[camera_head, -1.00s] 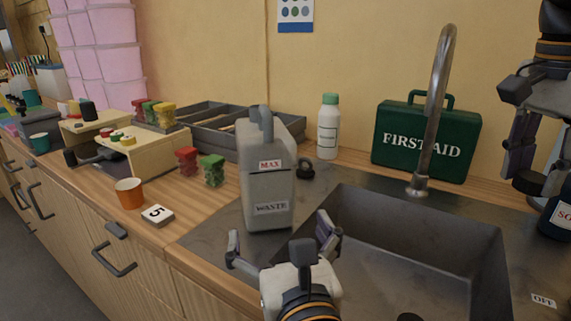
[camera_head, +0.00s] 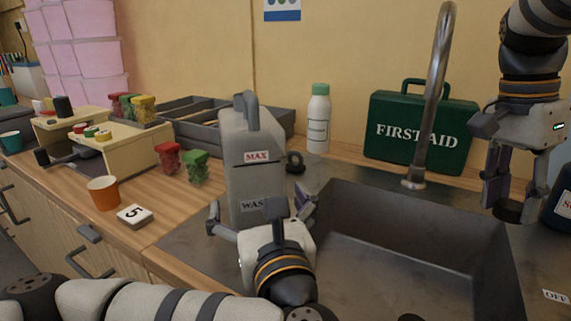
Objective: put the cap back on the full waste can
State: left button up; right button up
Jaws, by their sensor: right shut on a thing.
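The grey waste can (camera_head: 252,170), labelled MAX and WASTE, stands upright at the sink's left edge. Its handle is on top; its mouth is not clearly visible. My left gripper (camera_head: 262,208) is open in front of the can's lower part, one finger to each side and partly hiding the WASTE label. I cannot tell whether the fingers touch it. My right gripper (camera_head: 510,195) is at the right, above the sink's right side, pointing down. It is shut on a dark round cap (camera_head: 508,211), well away from the can.
A dark ring-shaped object (camera_head: 295,162) lies behind the can's right side. A tall tap (camera_head: 424,120) rises between the can and my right gripper. A white bottle (camera_head: 318,125) and a green first aid box (camera_head: 420,132) stand behind. An orange cup (camera_head: 104,192) stands left.

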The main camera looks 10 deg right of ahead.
pick_arm(q)
jog(key=shift+w+a+f+b, duration=0.1)
jog(key=shift+w+f+b, duration=0.35)
jog(key=shift+w+b, duration=0.4)
pick_arm(e)
jog(key=shift+g, duration=0.4)
jog(key=f, duration=0.4)
jog(key=shift+w+f, duration=0.25)
jog(key=shift+w, duration=0.1)
pick_arm(q)
jog(key=shift+w+a+r, duration=0.15)
jog(key=shift+w, duration=0.5)
jog(key=shift+w+a+r, duration=0.1)
jog(key=shift+w+r, duration=0.05)
jog(key=shift+w, duration=0.45)
jog(key=shift+w+r, duration=0.15)
jog(key=shift+w, duration=0.25)
pick_arm(e)
jog(key=shift+f, duration=0.1)
pick_arm(q)
jog(key=c, duration=1.9)
jog(key=shift+w+r, duration=0.1)
jog(key=shift+r, duration=0.1)
